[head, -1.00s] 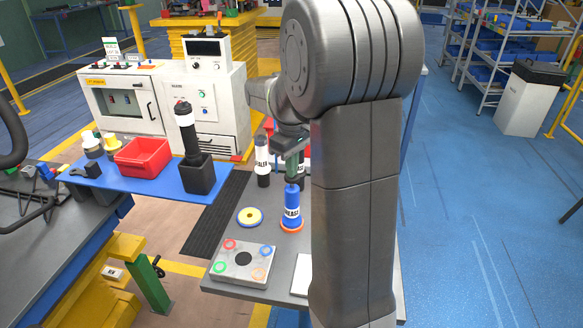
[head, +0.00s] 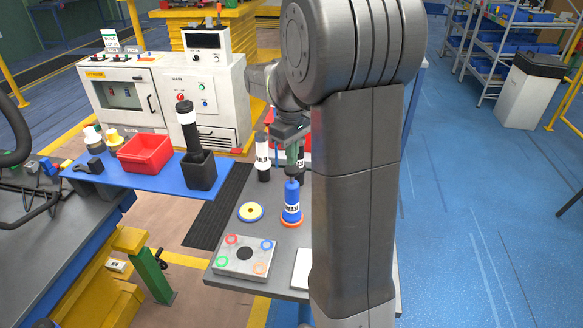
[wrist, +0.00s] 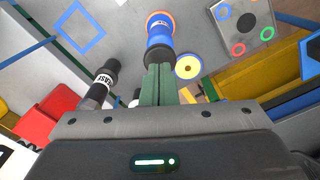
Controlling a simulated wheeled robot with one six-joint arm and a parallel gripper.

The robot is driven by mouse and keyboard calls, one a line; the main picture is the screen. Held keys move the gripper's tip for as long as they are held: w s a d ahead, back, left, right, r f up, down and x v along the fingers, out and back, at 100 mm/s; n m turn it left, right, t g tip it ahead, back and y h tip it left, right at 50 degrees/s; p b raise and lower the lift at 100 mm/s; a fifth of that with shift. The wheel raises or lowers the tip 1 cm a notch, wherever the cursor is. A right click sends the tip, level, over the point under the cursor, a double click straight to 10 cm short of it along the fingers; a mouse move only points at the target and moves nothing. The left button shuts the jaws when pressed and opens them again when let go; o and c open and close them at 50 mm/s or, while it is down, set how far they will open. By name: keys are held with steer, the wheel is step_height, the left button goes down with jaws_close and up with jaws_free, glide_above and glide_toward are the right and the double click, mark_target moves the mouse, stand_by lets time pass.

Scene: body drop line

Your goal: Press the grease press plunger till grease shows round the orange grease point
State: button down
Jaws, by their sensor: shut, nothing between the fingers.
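The blue grease press (head: 292,190) with a white label stands upright on the grey table, in an orange ring (head: 291,221). Its dark plunger end (head: 291,171) points up at my gripper (head: 291,163). In the wrist view my shut green fingers (wrist: 160,72) are empty and end close to the dark end of the press (wrist: 159,40). I cannot tell if they touch it. The orange ring at its far end (wrist: 160,17) shows there too. No grease is clear to see at the ring; the views are too small to be sure.
A grey plate (head: 229,262) with coloured rings and a yellow-and-blue disc (head: 250,212) lie left of the press. A black-and-white bottle (head: 263,157) stands behind. A blue shelf (head: 140,181) holds a red bin (head: 145,153) and a black holder (head: 199,172).

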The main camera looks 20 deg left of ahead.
step_height(320, 180, up, 6)
steer(key=p, duration=0.5)
steer(key=shift+f, duration=0.1)
step_height(320, 180, down, 7)
steer(key=b, duration=0.6)
steer(key=shift+f+b, duration=0.2)
steer(key=shift+b, duration=0.1)
steer(key=shift+r, duration=0.15)
